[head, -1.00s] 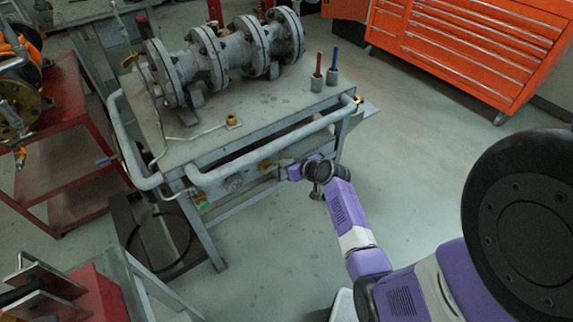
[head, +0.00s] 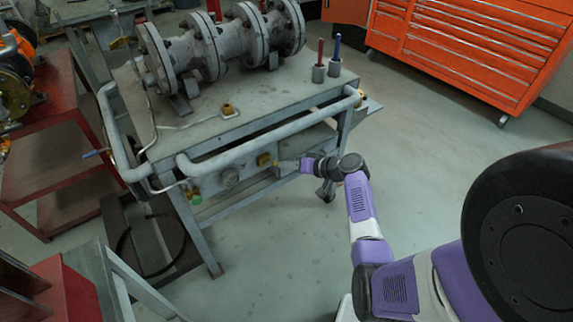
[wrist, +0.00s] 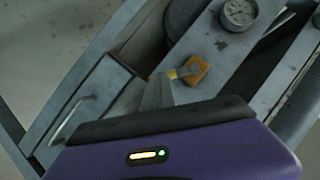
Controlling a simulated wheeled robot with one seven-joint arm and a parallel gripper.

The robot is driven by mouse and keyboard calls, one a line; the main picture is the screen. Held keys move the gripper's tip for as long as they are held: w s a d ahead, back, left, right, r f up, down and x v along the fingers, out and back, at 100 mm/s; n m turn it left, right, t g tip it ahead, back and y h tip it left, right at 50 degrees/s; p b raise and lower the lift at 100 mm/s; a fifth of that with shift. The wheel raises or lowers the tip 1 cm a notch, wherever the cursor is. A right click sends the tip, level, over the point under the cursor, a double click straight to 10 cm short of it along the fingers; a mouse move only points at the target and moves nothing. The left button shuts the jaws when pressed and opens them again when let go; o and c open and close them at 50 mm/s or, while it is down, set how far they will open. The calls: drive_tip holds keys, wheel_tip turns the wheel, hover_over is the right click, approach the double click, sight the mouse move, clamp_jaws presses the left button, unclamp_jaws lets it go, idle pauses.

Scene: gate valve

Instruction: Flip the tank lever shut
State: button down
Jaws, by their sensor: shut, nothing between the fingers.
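A small orange-yellow square fitting (head: 264,160) sits on the front panel of the grey cart. In the wrist view it shows as an orange plate (wrist: 194,70) with a short grey piece across it; this may be the tank lever, but I cannot tell for sure, nor its position. My gripper (head: 278,165) is in front of the cart panel, just right of the fitting. In the wrist view my gripper (wrist: 170,76) is shut and empty, its tip close beside the plate; contact cannot be told.
A round gauge (wrist: 238,13) is on the panel beyond the plate. A pipe rail (head: 262,136) runs above the panel. A large flanged valve (head: 215,48) stands on the cart top (head: 205,118). A blue-tipped handle (head: 95,153) is at left. Floor right of the cart is clear.

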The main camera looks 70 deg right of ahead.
drive_tip(key=f+m+t+b, duration=0.1)
drive_tip(key=b, duration=0.1)
drive_tip(key=a+f+m+t+y+b, duration=0.1)
drive_tip(key=m+b, duration=0.1)
drive_tip(key=w+a+f+m+t+y+b, duration=0.1)
drive_tip(key=b, duration=0.1)
drive_tip(key=shift+w+m+t, duration=0.1)
drive_tip(key=shift+m+t, duration=0.3)
